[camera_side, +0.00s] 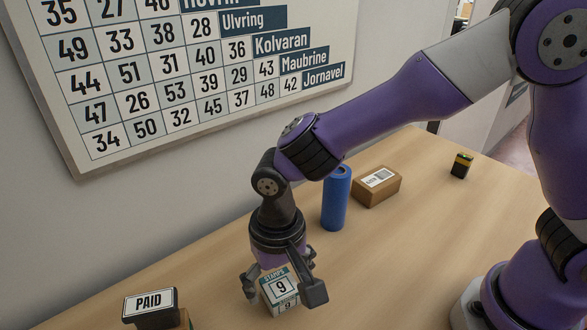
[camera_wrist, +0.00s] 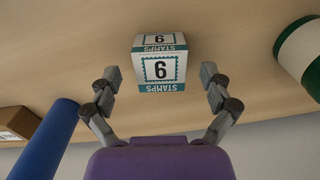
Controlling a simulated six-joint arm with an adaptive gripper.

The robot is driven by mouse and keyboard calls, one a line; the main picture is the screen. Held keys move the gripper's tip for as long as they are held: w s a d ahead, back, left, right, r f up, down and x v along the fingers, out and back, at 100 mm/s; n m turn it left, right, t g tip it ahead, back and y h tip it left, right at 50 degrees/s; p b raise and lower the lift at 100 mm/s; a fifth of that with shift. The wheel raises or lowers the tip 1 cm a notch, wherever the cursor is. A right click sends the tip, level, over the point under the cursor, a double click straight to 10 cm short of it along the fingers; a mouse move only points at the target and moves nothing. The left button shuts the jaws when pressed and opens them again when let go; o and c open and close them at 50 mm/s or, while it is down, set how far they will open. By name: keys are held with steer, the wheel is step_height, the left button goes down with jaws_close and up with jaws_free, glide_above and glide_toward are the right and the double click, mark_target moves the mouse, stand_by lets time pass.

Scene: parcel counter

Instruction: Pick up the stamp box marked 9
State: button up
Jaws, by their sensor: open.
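The stamp box marked 9 (camera_side: 281,290) is a small white box with teal bands reading STAMPS. It stands on the wooden counter. In the wrist view the box (camera_wrist: 160,68) is in the upper middle, with its lettering upside down. My gripper (camera_side: 284,289) is open and low over the box, pointing down, with a finger on either side of it. In the wrist view the fingertips of my gripper (camera_wrist: 160,75) flank the box with a visible gap on both sides. One finger hides part of the box in the side view.
A blue cylinder (camera_side: 336,198) and a brown parcel (camera_side: 377,186) stand behind my gripper. A PAID sign block (camera_side: 150,306) is at the front left. A small black and yellow object (camera_side: 461,165) is far right. A white and green roll (camera_wrist: 300,55) shows in the wrist view.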

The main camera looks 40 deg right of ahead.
steer(key=shift+f, duration=0.8)
steer(key=c, duration=1.3)
steer(key=shift+o, duration=0.2)
